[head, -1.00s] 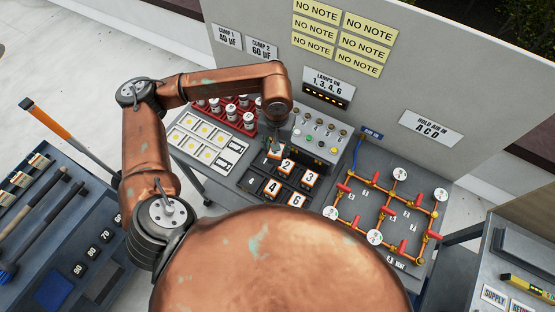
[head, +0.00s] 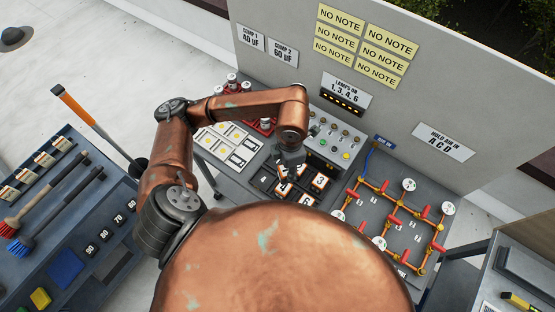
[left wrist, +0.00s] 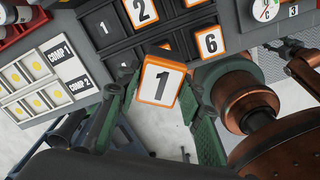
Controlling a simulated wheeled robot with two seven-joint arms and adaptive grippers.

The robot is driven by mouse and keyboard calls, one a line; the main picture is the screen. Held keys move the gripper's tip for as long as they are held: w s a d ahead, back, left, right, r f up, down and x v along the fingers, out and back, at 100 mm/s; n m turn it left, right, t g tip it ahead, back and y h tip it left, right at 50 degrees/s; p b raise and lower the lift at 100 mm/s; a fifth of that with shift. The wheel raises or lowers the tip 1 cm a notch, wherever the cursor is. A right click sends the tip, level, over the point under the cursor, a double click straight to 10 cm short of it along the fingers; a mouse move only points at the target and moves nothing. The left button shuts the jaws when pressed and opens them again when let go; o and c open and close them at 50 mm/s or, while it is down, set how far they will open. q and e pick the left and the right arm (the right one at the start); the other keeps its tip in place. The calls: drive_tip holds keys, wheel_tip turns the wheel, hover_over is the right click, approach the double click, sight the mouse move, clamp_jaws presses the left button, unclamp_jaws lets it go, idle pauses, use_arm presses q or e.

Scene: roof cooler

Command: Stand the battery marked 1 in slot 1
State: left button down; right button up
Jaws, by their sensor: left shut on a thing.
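The battery marked 1 (left wrist: 161,80), white with an orange edge, is between the two green fingers of my left gripper (left wrist: 158,105) in the left wrist view, its numbered face showing. In the head view my left gripper (head: 290,158) is over the battery rack and hides part of it. Slot 1 shows as an empty dark bay with a white 1 (left wrist: 103,28) in the left wrist view. The battery is apart from that bay, below and right of it in the picture. My right gripper is not in view.
Batteries marked 2 (left wrist: 141,11) and 6 (left wrist: 210,42) stand in the rack, as does one marked 3 (head: 319,181). A switch panel (head: 326,142) stands behind, a pipe board (head: 392,220) to the right, and COMP cards (head: 228,143) to the left.

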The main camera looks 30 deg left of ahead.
use_arm(q)
drive_tip(key=n, duration=0.3)
drive_tip(key=s+n, duration=0.1)
drive_tip(key=n, duration=0.2)
drive_tip(key=shift+s+d+r+p, duration=0.15)
drive_tip(key=shift+s+r+p, duration=0.05)
drive_tip(key=shift+p, duration=0.1)
drive_tip(key=shift+n, duration=0.5)
drive_tip(key=shift+w+a+f, duration=0.15)
drive_tip(key=shift+w+a, duration=0.05)
drive_tip(key=shift+a, duration=0.05)
drive_tip(key=w+a+f+p, duration=0.1)
drive_tip(key=w+a+f, duration=0.3)
drive_tip(key=w, duration=0.1)
drive_tip(key=w+a+f+p, duration=0.1)
drive_tip(key=w+a+f, duration=0.3)
drive_tip(key=f, duration=0.1)
drive_tip(key=shift+w+a+f, duration=0.15)
drive_tip(key=shift+w+a, duration=0.2)
wheel_tip(320, 180, down, 3)
drive_tip(key=shift+w+f+p, duration=0.1)
drive_tip(key=shift+p, duration=0.5)
drive_tip(key=shift+f, duration=0.25)
drive_tip(key=c, duration=1.4)
unclamp_jaws()
drive_tip(key=shift+o, duration=0.4)
